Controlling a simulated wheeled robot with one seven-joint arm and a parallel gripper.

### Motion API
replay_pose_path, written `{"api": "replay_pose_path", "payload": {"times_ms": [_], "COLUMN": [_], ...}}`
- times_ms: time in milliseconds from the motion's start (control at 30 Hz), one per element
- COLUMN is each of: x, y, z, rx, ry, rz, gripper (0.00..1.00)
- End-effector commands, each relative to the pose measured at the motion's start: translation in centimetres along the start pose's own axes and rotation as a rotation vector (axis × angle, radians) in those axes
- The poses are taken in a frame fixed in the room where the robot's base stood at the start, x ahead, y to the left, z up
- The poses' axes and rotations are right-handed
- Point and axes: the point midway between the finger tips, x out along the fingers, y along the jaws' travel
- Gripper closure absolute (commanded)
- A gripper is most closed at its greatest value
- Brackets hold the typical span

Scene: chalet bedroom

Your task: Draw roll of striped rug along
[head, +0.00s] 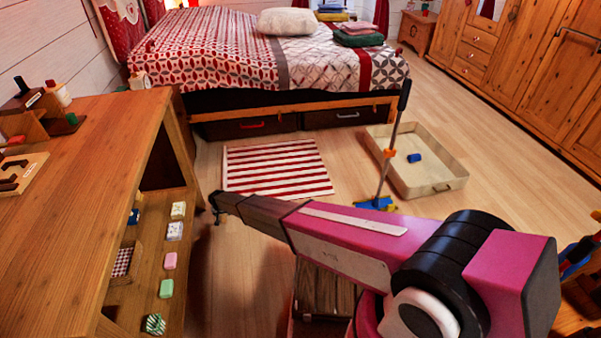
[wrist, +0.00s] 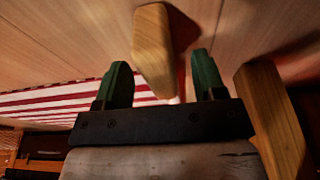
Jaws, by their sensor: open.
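The red-and-white striped rug (head: 277,168) lies on the wooden floor in front of the bed. It looks flat in the head view, and I can make out no rolled part. Its stripes also show at the left of the wrist view (wrist: 45,101). My gripper (head: 216,208) is low beside the rug's near left corner, close to the desk's end. Its two green fingers also show in the wrist view (wrist: 162,80), spread apart. A pale wooden piece (wrist: 152,45) shows between and beyond them; I cannot tell whether they touch it.
A wooden desk (head: 85,150) with open shelves stands at the left, close to my gripper. The bed (head: 245,60) with drawers is behind the rug. A shallow tray (head: 440,178) holding a blue cylinder and an upright mop (head: 391,150) stand right of the rug.

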Motion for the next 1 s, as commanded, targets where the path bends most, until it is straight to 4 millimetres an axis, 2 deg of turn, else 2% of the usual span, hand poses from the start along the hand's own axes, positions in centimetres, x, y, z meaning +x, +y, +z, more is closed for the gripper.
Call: {"api": "replay_pose_path", "payload": {"times_ms": [600, 733, 1000], "x": [-7.0, -7.7, -7.6], "y": [0.1, 0.0, 0.0], "z": [-1.7, -1.9, -1.9], "rx": [0.0, 0.0, 0.0], "ry": [0.0, 0.0, 0.0], "rz": [0.0, 0.0, 0.0], "gripper": [0.36, 0.36, 0.36]}}
